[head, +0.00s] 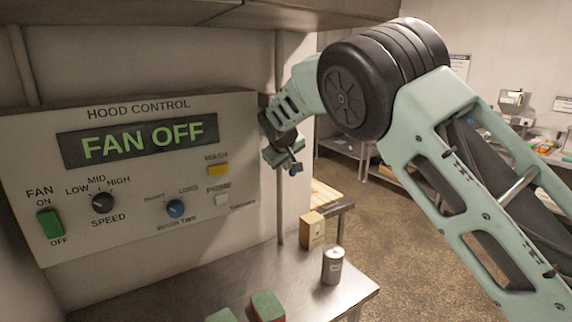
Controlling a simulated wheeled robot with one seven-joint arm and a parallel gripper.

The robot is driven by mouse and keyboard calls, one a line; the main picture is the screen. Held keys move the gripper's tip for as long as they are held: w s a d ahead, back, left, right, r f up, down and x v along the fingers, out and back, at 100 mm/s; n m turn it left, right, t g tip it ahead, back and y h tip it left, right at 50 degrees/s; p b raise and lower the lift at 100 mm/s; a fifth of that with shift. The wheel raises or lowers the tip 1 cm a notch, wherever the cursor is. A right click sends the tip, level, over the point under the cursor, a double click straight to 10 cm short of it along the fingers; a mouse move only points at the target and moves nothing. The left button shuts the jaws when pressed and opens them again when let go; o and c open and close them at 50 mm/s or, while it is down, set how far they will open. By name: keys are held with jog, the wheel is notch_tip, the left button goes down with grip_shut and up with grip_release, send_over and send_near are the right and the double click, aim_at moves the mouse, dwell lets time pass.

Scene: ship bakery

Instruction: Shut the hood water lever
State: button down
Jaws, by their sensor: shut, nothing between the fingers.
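My gripper (286,158) is small in the head view, beside the right edge of the hood control panel and in front of a vertical pipe (280,215). Its fingers point down and look shut, with nothing clearly held. A small blue piece (293,171) shows at the fingertips. I cannot tell whether it is part of the water lever or whether the gripper touches it. No lever shows clearly; the gripper and wrist cover part of the pipe.
The hood control panel (130,185) reads FAN OFF and has a green fan switch (50,223), knobs and a yellow wash button (218,169). Below, a metal counter (190,290) holds a canister (332,266), a box (312,230) and sponges (266,305). Open floor lies right.

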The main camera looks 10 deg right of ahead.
jog(key=shift+w+d+f+t+h+b, duration=0.1)
jog(key=shift+d+f+t+h+b, duration=0.3)
jog(key=shift+b, duration=0.6)
jog(key=w+d+r+n+t+h+b, duration=0.2)
jog(key=d+r+n+t+h+b, duration=0.2)
jog(key=b, duration=2.8)
jog(key=shift+w+d+r+n+t+h, duration=0.2)
jog(key=shift+d+n+t+h, duration=1.05)
jog(key=shift+t+h, duration=1.3)
jog(key=shift+a+r+g+h, duration=0.1)
jog(key=shift+r+g+h, duration=0.15)
jog(key=shift+h, duration=0.2)
jog(key=shift+f, duration=0.1)
